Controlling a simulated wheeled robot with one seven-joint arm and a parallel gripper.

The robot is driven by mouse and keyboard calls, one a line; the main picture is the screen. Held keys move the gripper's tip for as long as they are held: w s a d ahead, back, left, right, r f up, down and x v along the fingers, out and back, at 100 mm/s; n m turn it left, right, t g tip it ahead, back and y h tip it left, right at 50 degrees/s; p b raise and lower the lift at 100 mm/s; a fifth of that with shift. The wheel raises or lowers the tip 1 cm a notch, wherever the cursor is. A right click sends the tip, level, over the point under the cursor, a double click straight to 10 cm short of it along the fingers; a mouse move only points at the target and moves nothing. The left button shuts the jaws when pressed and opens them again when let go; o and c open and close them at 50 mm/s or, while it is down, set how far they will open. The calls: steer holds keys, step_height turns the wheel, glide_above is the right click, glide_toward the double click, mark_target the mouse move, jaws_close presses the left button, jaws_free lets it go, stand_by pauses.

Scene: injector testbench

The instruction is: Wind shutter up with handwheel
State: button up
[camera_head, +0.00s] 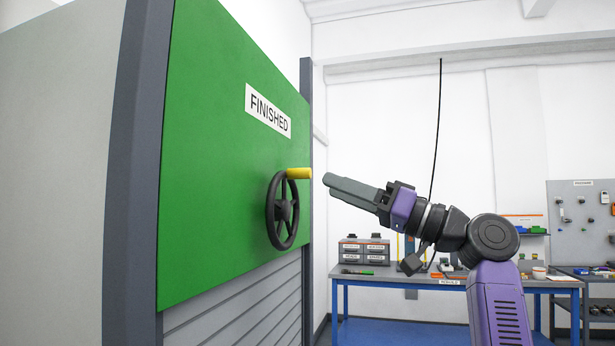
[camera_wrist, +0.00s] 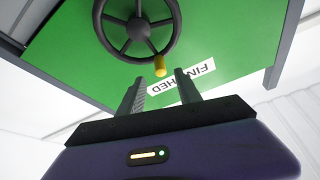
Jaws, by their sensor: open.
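A black handwheel (camera_head: 270,211) with spokes is mounted on a green panel (camera_head: 215,150) labelled FINISHED. Its yellow handle (camera_head: 299,173) sticks out from the top of the rim. A grey slatted shutter (camera_head: 250,310) shows below the green panel. My gripper (camera_head: 328,181) is just right of the yellow handle, with its fingers pointing at it. In the wrist view, the yellow handle (camera_wrist: 160,68) lies ahead of and between the two fingertips of my gripper (camera_wrist: 160,80). The fingers are apart and hold nothing. I cannot tell the exact gap to the handle.
Dark grey posts (camera_head: 132,170) frame the panel on both sides. A blue-framed workbench (camera_head: 400,284) with grey drawer boxes (camera_head: 364,250) stands behind my arm. A grey pegboard (camera_head: 582,225) is at far right. A dark cable (camera_head: 437,120) hangs behind my gripper.

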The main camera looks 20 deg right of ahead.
mark_target(310, 177)
steer(key=p+x, duration=0.1)
steer(key=x, duration=0.6)
jaws_close()
stand_by(1.4)
